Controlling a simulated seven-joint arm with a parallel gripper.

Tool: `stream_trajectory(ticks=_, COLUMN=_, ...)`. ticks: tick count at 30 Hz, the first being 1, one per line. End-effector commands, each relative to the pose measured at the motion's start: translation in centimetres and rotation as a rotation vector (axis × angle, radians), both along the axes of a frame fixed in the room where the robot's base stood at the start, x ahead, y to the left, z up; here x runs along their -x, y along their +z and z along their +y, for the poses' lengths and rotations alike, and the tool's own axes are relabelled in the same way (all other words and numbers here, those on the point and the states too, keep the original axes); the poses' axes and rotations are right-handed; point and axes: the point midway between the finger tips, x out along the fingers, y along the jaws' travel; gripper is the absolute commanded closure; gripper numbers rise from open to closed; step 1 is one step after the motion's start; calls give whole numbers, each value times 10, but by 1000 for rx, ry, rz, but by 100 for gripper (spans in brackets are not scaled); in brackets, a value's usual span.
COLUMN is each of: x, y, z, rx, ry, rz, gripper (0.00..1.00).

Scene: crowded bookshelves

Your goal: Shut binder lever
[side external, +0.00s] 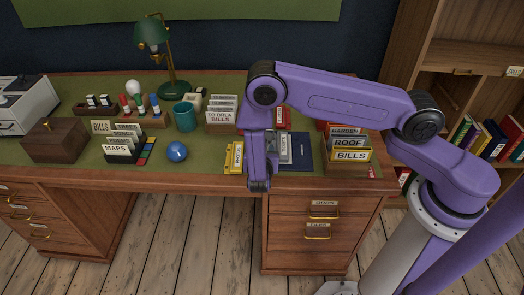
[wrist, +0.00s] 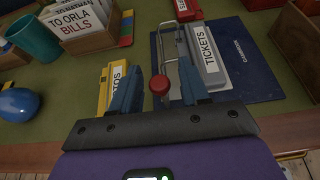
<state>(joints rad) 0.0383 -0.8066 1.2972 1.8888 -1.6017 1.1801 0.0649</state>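In the wrist view, a metal lever of bent rods (wrist: 168,42) ends in a red round knob (wrist: 160,85). It seems to rise toward the camera, though its angle is hard to judge. Beside it on the right lies a grey binder or box labelled TICKETS (wrist: 205,55); it also shows in the side view (side external: 285,148), partly behind my arm. My gripper (wrist: 160,88) is open, with one blue finger on each side of the knob. I cannot tell whether either finger touches the knob. My arm hides the lever in the side view.
A yellow box labelled PHOTOS (wrist: 104,90) lies left of the lever. Card boxes (side external: 222,115) (side external: 350,155), a teal mug (side external: 184,117) and a blue ball (side external: 177,151) crowd the desk. The desk's front edge (side external: 200,184) is close.

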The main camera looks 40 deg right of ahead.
Motion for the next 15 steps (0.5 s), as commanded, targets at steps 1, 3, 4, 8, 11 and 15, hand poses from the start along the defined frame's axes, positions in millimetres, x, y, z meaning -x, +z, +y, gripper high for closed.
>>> stream_trajectory(ticks=1, x=0, y=0, z=0, rx=0, ry=0, rz=0, gripper=55)
stream_trajectory(ticks=3, x=1, y=1, z=2, rx=0, ry=1, rz=1, gripper=55)
stream_trajectory(ticks=4, x=2, y=1, z=3, rx=-1, ry=2, rz=1, gripper=55)
stream_trajectory(ticks=8, x=12, y=7, z=14, rx=0, ry=4, rz=1, gripper=55)
stream_trajectory(ticks=11, x=24, y=14, z=26, rx=0, ry=7, rz=1, gripper=55)
stream_trajectory(ticks=15, x=43, y=26, z=46, rx=-1, ry=7, rz=0, gripper=55)
